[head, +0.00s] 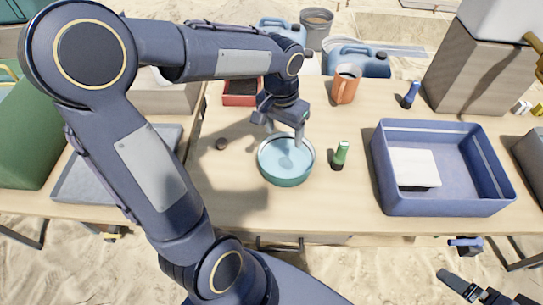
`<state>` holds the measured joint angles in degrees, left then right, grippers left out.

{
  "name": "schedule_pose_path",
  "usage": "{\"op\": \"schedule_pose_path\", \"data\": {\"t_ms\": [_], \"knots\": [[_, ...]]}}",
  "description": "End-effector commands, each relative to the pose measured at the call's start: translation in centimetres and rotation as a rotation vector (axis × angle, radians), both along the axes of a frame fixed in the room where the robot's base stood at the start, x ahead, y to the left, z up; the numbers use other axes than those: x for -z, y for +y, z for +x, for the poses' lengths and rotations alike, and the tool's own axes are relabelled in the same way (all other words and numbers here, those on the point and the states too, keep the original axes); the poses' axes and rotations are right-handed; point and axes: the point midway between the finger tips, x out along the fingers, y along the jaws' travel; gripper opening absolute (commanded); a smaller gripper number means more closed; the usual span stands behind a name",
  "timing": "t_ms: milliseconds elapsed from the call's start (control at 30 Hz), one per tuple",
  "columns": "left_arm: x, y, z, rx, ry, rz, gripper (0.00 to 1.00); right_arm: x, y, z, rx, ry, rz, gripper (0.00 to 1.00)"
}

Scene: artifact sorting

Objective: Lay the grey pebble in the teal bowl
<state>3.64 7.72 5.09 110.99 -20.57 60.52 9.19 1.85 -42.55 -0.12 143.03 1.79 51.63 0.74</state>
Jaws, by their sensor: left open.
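The teal bowl (286,181) stands on the wooden table in the middle of the head view. My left gripper (281,131) is open above the bowl's back rim, with its fingers apart and nothing seen between them. A small dark round lump (221,144) lies on the table to the left of the bowl. It may be the grey pebble, but its colour looks dark brownish. No pebble can be made out inside the bowl. Part of my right gripper (485,290) shows at the bottom right corner, away from the table; its jaw state is unclear.
A green-and-black marker-like object (340,155) stands right of the bowl. A blue bin (383,180) holding a white block is farther right. An orange mug (345,87), a red tray (241,99) and a blue torch-like object (410,95) are behind. The table front is clear.

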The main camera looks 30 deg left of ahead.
Motion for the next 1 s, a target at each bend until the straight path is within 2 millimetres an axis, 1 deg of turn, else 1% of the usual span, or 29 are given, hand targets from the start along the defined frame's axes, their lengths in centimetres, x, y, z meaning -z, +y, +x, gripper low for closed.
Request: {"op": "schedule_pose_path", "data": {"t_ms": [33, 67, 100, 200, 300, 400, 500, 600, 700, 1000], "knots": [[-1.1, 0.1, -1.4, -0.016, -0.035, -0.019, 0.64, 0.0, 0.0, 0.0, 0.0, 0.0, 0.0, 0.95], [-1.7, 0.0, -2.3, -0.027, -0.055, -0.034, 0.64, 0.0, 0.0, 0.0, 0.0, 0.0, 0.0, 0.95], [-2.3, -0.2, -3.6, -0.042, -0.083, -0.057, 0.64, 0.0, 0.0, 0.0, 0.0, 0.0, 0.0, 0.95], [-3.6, -0.8, -6.9, -0.076, -0.158, -0.116, 0.64, 0.0, 0.0, 0.0, 0.0, 0.0, 0.0, 0.95], [-4.2, -1.6, -9.9, -0.11, -0.234, -0.177, 0.64, 0.0, 0.0, 0.0, 0.0, 0.0, 0.0, 0.95], [-4.3, -2.5, -12.3, -0.137, -0.304, -0.234, 0.64, 0.0, 0.0, 0.0, 0.0, 0.0, 0.0, 0.95], [-4.2, -3.4, -14.0, -0.159, -0.358, -0.281, 0.64, 0.0, 0.0, 0.0, 0.0, 0.0, 0.0, 0.95], [-4.0, -4.0, -15.0, -0.17, -0.395, -0.311, 0.64, 0.0, 0.0, 0.0, 0.0, 0.0, 0.0, 0.95], [-3.9, -4.3, -15.4, -0.177, -0.412, -0.326, 0.64, 0.0, 0.0, 0.0, 0.0, 0.0, 0.0, 0.95], [-3.9, -4.3, -15.5, -0.178, -0.414, -0.328, 0.64, 0.0, 0.0, 0.0, 0.0, 0.0, 0.0, 0.95]]}}
